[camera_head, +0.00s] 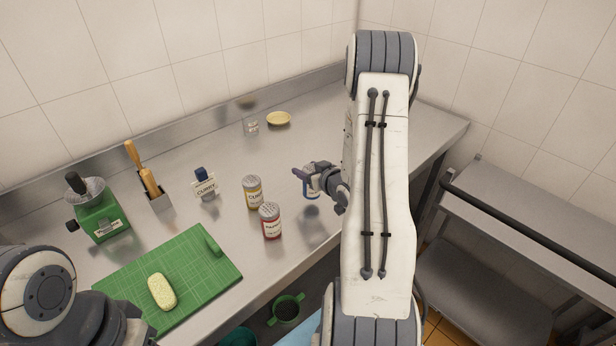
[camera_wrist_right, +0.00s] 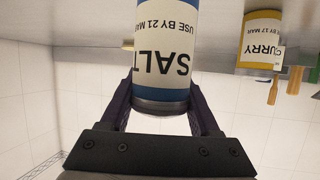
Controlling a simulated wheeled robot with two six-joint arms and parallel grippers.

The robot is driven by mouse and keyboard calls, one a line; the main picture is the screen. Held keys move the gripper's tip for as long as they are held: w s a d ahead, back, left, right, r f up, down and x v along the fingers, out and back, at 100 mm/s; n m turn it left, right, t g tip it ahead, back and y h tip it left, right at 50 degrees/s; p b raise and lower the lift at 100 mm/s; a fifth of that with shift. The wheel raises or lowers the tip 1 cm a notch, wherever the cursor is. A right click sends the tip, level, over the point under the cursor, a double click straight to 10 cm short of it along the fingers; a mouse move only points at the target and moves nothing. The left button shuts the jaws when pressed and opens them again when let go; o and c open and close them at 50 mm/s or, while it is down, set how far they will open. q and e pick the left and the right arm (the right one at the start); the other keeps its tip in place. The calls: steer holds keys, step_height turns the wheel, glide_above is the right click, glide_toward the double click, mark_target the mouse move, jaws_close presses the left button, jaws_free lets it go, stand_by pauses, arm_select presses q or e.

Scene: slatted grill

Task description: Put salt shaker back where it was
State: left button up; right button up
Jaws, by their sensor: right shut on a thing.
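The salt shaker (camera_wrist_right: 165,55) has a blue and white label reading SALT, upside down in the right wrist view. In the head view its blue and white body (camera_head: 312,192) shows just under the right gripper, partly hidden by it. My right gripper (camera_head: 308,177) is shut on the shaker, with one finger on each side (camera_wrist_right: 165,100). A dark shadow lies on the counter below; I cannot tell the exact gap. The left arm shows at the lower left, but its gripper is not in view.
On the steel counter (camera_head: 180,225), a yellow curry shaker (camera_head: 252,193) and a red-labelled shaker (camera_head: 270,221) stand left of the right gripper. Counter between gripper and dish is clear.

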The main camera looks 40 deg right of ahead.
mark_target(309, 194)
step_height(309, 194, down, 3)
steer(key=shift+f+p, duration=0.1)
steer(key=shift+p, duration=0.2)
steer(key=shift+f, duration=0.1)
steer(key=shift+f+b, duration=0.15)
steer(key=shift+b, duration=0.15)
steer(key=o, duration=1.5)
steer(key=shift+c, duration=0.2)
steer(key=shift+s, duration=0.1)
